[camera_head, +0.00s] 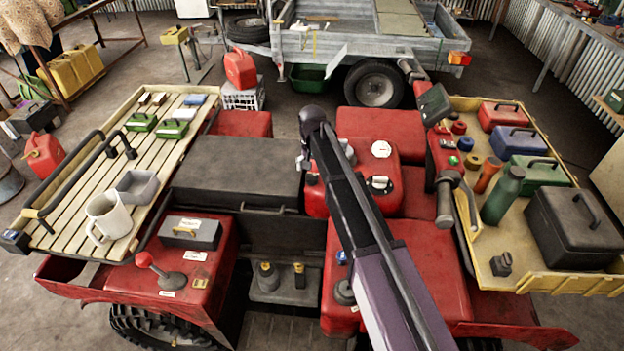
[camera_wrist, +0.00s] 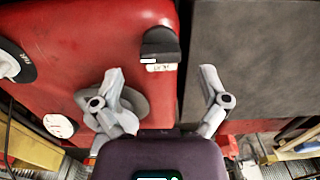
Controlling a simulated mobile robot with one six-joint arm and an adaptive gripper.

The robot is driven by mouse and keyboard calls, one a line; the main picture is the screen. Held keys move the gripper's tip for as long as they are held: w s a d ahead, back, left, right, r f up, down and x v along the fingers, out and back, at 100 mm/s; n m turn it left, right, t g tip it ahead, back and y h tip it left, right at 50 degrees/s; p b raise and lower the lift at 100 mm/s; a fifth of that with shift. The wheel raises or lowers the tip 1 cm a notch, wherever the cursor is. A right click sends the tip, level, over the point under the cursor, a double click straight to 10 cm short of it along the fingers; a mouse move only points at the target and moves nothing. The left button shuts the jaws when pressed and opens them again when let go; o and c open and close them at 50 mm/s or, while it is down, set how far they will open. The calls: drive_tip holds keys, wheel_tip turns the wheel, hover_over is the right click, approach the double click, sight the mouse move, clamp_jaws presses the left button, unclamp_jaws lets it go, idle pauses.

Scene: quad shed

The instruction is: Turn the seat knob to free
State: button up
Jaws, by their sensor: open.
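The seat knob (camera_wrist: 160,43) is a black knob with a white mark on its end. In the wrist view it stands on the red bodywork (camera_wrist: 90,30), close to its edge beside the dark seat (camera_wrist: 250,60). A pale label (camera_wrist: 160,67) lies by it, too blurred to read surely. My gripper (camera_wrist: 162,84) is open and empty, its fingertips either side of the knob's line but short of it, not touching it. In the head view the knob (camera_head: 312,179) is small and dark, left of my arm, beside the seat (camera_head: 236,165). My gripper is mostly hidden there behind my arm.
A grey round cap (camera_wrist: 112,104) is close behind my left finger. A white gauge (camera_head: 381,149) and another knob (camera_head: 379,184) stand on the same red bodywork. A red lever (camera_head: 145,260) and racks with a mug (camera_head: 107,215) and toolboxes (camera_head: 576,225) lie farther out.

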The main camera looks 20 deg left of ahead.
sight(312, 178)
drive_tip(key=shift+f+b, duration=1.1)
drive_tip(key=shift+f, duration=0.3)
drive_tip(key=c, duration=1.2)
